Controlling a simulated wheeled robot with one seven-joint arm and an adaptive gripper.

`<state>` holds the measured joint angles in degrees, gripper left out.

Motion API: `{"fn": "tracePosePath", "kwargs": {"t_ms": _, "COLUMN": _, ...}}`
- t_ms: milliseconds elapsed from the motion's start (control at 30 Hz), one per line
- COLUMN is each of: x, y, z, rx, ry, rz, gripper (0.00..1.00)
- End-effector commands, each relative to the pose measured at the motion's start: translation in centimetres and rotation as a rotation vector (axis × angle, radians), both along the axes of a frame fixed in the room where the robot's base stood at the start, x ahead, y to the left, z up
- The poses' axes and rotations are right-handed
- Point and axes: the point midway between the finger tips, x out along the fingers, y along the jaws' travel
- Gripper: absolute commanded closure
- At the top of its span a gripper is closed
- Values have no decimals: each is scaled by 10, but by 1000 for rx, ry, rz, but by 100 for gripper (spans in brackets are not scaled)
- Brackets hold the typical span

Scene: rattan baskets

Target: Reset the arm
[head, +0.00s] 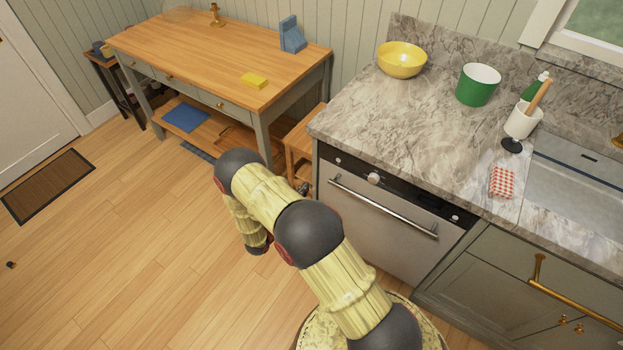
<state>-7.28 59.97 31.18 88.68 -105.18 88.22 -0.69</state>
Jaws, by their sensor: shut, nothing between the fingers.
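My arm, with yellow links and dark joints, rises from the bottom right in the head view, bends at an elbow and folds down at the left to a dark wrist joint. My gripper (304,188) is mostly hidden behind the arm. Only a small dark part of it seems to show beside the forearm, in front of the stool and left of the oven. It looks shut, and I see nothing held in it.
The oven (385,215) and marble counter (425,125) stand close at the right.

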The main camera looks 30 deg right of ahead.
Motion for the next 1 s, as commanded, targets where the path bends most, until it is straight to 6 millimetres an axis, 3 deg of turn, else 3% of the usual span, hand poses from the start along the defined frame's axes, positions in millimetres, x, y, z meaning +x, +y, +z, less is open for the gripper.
{"fn": "tracePosePath", "kwargs": {"t_ms": 200, "x": -8, "y": 18, "z": -1, "rx": 0, "ry": 1, "rz": 1, "gripper": 100}}
{"fn": "tracePosePath", "kwargs": {"t_ms": 567, "x": -14, "y": 18, "z": -9, "rx": 27, "ry": 13, "rz": -19, "gripper": 100}}
{"fn": "tracePosePath", "kwargs": {"t_ms": 667, "x": -37, "y": 12, "z": -20, "rx": 59, "ry": 38, "rz": -88, "gripper": 100}}
{"fn": "tracePosePath", "kwargs": {"t_ms": 800, "x": -86, "y": 3, "z": -32, "rx": 105, "ry": 83, "rz": -219, "gripper": 100}}
{"fn": "tracePosePath", "kwargs": {"t_ms": 1000, "x": -143, "y": 4, "z": -9, "rx": 207, "ry": 56, "rz": -455, "gripper": 100}}
